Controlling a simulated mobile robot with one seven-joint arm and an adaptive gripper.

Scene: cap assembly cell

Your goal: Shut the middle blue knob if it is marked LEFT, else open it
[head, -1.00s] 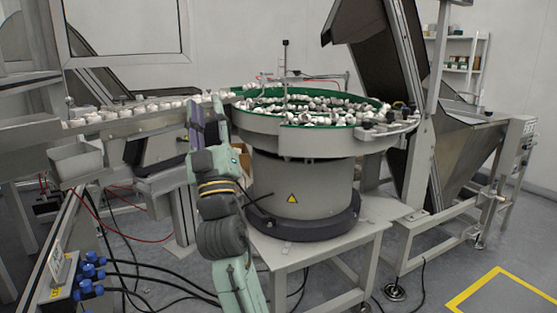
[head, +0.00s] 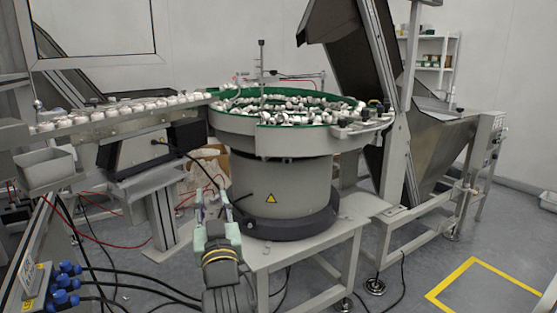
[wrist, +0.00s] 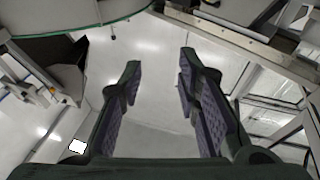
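The blue knobs (head: 62,282) sit in a cluster on a grey panel at the lower left of the head view. Several overlap, and any LEFT marking is too small to read. Which way the middle knob is turned cannot be told. My gripper (head: 214,196) is in front of the bowl feeder, to the right of and higher in the picture than the knobs, and well apart from them. In the wrist view my gripper (wrist: 160,80) is open, with two purple-padded fingers apart and nothing between them. No knob is recognisable in the wrist view.
A bowl feeder (head: 275,185) with a green rim and white caps stands on a grey table (head: 275,252). A conveyor (head: 110,125) with caps runs at the left. Black cables (head: 130,275) cross the floor beside the knobs. Open floor with yellow marking (head: 472,262) lies right.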

